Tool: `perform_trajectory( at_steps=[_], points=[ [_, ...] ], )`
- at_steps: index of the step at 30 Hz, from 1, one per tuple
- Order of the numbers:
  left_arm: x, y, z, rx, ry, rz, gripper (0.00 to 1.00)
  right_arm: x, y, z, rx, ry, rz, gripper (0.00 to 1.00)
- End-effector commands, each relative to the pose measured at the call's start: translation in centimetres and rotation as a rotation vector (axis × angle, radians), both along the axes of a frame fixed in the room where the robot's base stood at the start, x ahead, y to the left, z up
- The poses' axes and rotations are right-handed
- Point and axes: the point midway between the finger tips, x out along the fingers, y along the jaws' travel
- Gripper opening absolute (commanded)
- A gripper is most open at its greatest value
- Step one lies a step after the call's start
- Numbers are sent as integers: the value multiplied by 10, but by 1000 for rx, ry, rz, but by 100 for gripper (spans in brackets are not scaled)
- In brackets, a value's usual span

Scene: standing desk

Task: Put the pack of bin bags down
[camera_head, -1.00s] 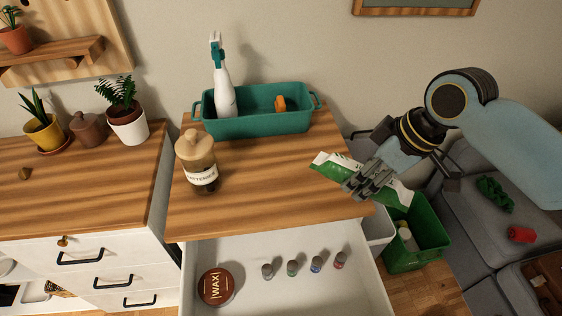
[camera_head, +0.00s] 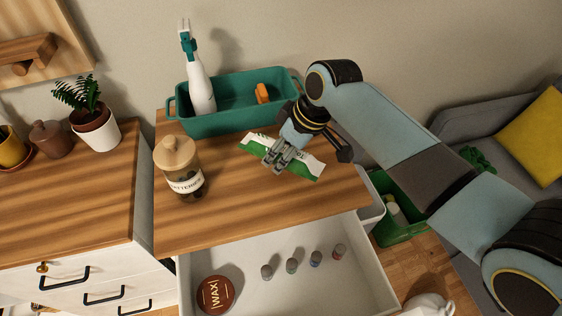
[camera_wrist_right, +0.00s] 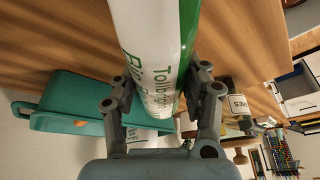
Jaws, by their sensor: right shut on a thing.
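The pack of bin bags is a long green and white roll (camera_head: 303,165) in the head view, over the right part of the wooden desk top (camera_head: 235,205). My right gripper (camera_head: 285,158) is shut on the middle of the pack from above. In the right wrist view the pack (camera_wrist_right: 155,45) runs between the two fingers (camera_wrist_right: 160,98), with printed lettering on its side. Whether the pack touches the desk top I cannot tell. My left gripper is not in view.
A teal caddy (camera_head: 225,123) with a spray bottle (camera_head: 199,85) and an orange item (camera_head: 262,93) stands behind. A lidded battery jar (camera_head: 180,168) stands left. The open drawer (camera_head: 340,283) below holds a wax tin (camera_head: 215,294) and small bottles. The desk's front middle is clear.

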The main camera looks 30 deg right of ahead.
Motion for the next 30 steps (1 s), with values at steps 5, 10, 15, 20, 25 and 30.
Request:
perform_trajectory(
  at_steps=[5,10,15,20,25,30],
  points=[
    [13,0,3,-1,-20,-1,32,1,1,-21,-1,3,0,4],
    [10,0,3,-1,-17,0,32,1,1,-40,-1,-1,1,4],
    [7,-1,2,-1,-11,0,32,1,1,-41,-1,-3,0,4],
    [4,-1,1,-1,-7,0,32,1,1,-43,-1,-2,1,4],
    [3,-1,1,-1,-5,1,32,1,1,-43,-1,-1,1,64],
    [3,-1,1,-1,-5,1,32,1,1,-43,-1,-1,1,69]
  ],
)
